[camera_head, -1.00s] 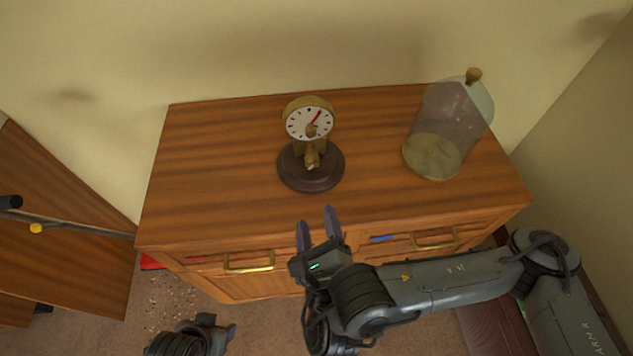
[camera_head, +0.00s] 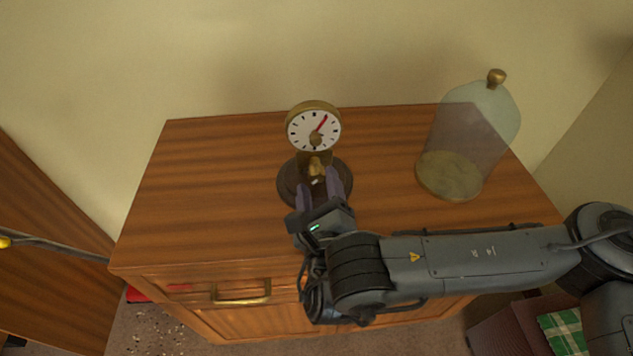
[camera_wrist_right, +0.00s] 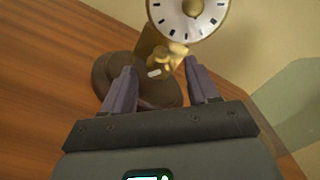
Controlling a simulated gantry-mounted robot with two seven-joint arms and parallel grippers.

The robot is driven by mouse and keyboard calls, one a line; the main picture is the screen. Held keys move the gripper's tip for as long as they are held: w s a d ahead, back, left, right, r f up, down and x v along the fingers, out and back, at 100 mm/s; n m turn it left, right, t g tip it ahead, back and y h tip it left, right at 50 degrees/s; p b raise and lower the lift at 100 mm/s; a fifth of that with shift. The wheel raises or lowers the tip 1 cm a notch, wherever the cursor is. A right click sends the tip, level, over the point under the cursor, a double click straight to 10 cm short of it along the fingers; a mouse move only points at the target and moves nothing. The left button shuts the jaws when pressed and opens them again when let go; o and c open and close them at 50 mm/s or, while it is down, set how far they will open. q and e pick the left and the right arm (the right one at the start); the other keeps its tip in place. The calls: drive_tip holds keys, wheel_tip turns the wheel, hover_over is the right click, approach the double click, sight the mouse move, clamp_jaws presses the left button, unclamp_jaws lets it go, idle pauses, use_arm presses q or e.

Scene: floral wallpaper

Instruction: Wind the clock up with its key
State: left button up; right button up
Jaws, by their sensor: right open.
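The clock (camera_head: 313,128) stands on the dresser top, with a white dial, a red hand, a brass case and a round dark wooden base (camera_head: 287,185). A small brass knob-like piece (camera_head: 316,139) sits low on the dial, and a brass part (camera_head: 316,168) sits below the dial; I cannot tell for certain which is the key. My right gripper (camera_head: 318,180) is open over the front of the base, its fingertips close to the lower brass part. In the right wrist view, that brass part (camera_wrist_right: 165,60) appears between the open fingers, not clasped. My left gripper is out of view.
A glass dome (camera_head: 475,125) with a cork-coloured knob stands at the right of the dresser top (camera_head: 215,185). The left part of the top is clear. A wall rises behind. A drawer with a brass handle (camera_head: 242,293) is in front. A green checked cloth (camera_head: 566,335) lies lower right.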

sight(317, 179)
drive_tip(key=shift+w+a+f+b, duration=0.1)
drive_tip(key=shift+w+b, duration=0.5)
drive_tip(key=shift+w, duration=1)
